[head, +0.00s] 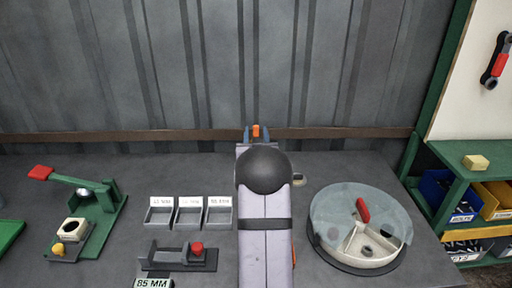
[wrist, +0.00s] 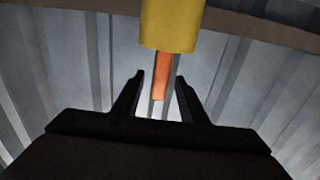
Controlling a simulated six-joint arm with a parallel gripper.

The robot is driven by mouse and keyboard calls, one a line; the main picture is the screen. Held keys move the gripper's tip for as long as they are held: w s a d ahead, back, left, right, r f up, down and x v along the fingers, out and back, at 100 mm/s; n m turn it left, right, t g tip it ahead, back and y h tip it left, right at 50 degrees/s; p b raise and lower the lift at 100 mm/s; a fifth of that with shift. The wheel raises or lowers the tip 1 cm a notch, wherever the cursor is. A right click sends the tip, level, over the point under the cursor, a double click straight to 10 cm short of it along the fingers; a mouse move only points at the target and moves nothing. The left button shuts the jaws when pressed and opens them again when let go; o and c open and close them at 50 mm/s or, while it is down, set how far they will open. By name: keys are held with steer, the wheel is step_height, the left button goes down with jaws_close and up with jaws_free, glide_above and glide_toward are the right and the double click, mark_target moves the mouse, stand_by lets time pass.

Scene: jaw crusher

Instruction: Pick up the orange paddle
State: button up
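My gripper (head: 256,134) is at the far side of the bench, in front of the ribbed wall. A small orange piece (head: 256,130), which looks like the orange paddle, shows between its two blue-grey fingers. In the wrist view, the dark fingers of my gripper (wrist: 160,79) stand apart, with a gap on each side of the orange piece (wrist: 161,76). The orange piece is a narrow upright strip beside a grey strip, below a yellow cylinder (wrist: 170,25). I see no finger touching it. My arm hides part of the bench below.
A green lever press (head: 95,205) stands left. Three small grey trays (head: 189,218) and a fixture with a red knob (head: 197,249) are left of my arm. A round clear-lidded container (head: 340,205) stands right. A green shelf (head: 460,175) with bins is beyond.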

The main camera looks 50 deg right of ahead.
steer(key=shift+p+x, duration=0.65)
steer(key=shift+x, duration=1.65)
jaws_close()
